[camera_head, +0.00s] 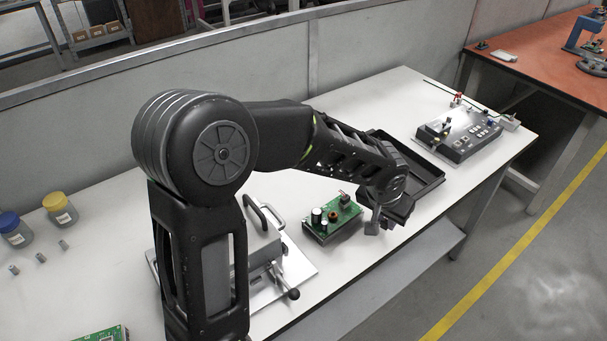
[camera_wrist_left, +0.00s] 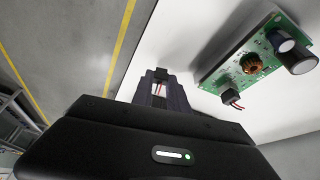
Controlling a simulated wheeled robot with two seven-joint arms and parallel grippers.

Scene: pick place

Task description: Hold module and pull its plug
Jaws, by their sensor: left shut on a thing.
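The module (camera_head: 331,218) is a green circuit board with dark capacitors and a copper coil, lying on the white table; it also shows at the upper right of the left wrist view (camera_wrist_left: 232,72). A black connector (camera_wrist_left: 231,92) with short red and dark wires sits at the module's near edge. My left gripper (camera_head: 372,226) is just right of the module, apart from it. In the left wrist view my left gripper (camera_wrist_left: 159,84) is shut on a small part with red wires, seemingly the plug, mostly hidden by the fingers. My right gripper is out of view.
A black tray (camera_head: 433,185) lies behind my left gripper. A grey control box (camera_head: 459,135) stands at the far right of the table. A metal plate fixture with handles (camera_head: 298,266) is left of the module. The table's front edge is close.

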